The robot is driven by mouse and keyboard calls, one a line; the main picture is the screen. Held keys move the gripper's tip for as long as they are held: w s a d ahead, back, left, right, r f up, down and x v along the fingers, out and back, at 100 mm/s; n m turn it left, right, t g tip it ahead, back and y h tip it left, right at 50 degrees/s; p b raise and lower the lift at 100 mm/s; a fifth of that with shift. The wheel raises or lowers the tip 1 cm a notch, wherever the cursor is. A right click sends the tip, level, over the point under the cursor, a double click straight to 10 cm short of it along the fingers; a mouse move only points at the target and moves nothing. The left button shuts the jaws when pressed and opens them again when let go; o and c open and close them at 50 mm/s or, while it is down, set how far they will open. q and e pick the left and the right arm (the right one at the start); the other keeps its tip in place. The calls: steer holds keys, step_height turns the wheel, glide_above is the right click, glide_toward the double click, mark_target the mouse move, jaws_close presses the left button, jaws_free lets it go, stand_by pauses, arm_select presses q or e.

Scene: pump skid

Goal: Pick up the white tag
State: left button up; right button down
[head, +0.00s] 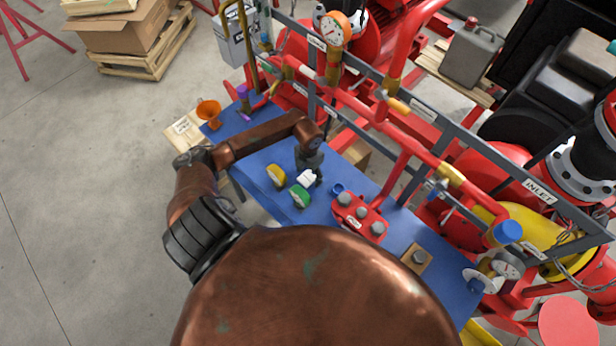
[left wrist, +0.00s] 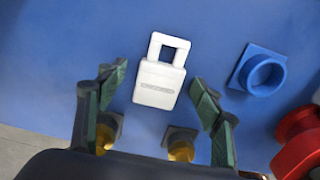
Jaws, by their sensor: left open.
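The white tag (left wrist: 158,84) lies flat on the blue table top (left wrist: 60,40), with a square loop at its upper end and a small grey line of print on its body. In the head view the white tag (head: 307,177) shows partly, just below my left gripper (head: 310,168). In the left wrist view my left gripper (left wrist: 157,98) is open, its two green-padded fingers on either side of the tag's lower part with a gap at each side. Nothing is held. I cannot tell the fingertips' height above the table.
A red bolted block (head: 359,216) stands further right. Red and grey pipe rails (head: 390,115) run behind the table.

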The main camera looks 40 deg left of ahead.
mark_target(309, 176)
arm_select(q)
steer(key=c, duration=1.2)
steer(key=shift+c, duration=0.2)
step_height(309, 176, up, 10)
steer(key=b, duration=0.1)
steer(key=shift+b, duration=0.3)
